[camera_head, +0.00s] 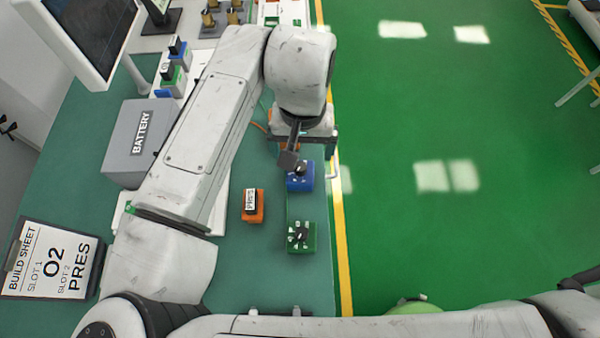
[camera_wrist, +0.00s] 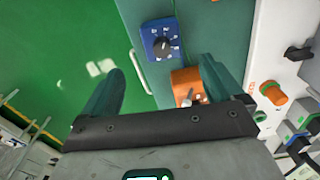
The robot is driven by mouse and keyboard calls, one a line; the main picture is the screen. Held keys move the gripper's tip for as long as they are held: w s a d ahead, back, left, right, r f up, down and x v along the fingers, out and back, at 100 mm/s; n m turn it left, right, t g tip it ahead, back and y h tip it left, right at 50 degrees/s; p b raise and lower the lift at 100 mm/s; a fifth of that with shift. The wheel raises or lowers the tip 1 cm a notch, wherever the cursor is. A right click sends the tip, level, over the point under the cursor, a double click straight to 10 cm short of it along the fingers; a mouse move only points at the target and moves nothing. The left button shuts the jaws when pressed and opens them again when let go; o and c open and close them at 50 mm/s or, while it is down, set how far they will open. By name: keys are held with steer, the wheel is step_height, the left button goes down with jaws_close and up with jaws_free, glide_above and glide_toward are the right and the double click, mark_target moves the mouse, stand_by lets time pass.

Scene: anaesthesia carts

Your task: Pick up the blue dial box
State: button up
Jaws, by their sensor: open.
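The blue dial box (camera_head: 300,182) lies near the right edge of the green worktop in the head view. Part of it is hidden by the end of my arm. In the wrist view the blue dial box (camera_wrist: 150,46) shows a black knob with white marks around it. It lies beyond the fingertips, near the top middle. My gripper (camera_wrist: 161,70) is open, with its two fingers wide apart and nothing held between them. An orange box (camera_wrist: 183,77) with a small switch shows between the fingers, nearer the right one, partly hidden by the gripper.
An orange box (camera_head: 253,214) and a green dial box (camera_head: 301,240) sit nearby on the worktop. A grey battery box (camera_head: 125,165) and a build sheet (camera_head: 52,262) lie to the left. A white handle (camera_head: 338,165) runs along the worktop edge. Open green floor (camera_head: 450,240) lies right.

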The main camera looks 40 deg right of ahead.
mark_target(300, 173)
steer(key=f+p, duration=0.1)
steer(key=f, duration=0.9)
steer(key=shift+a+f+p, duration=0.2)
steer(key=shift+f+p, duration=0.15)
steer(key=shift+f, duration=0.05)
steer(key=c, duration=1.5)
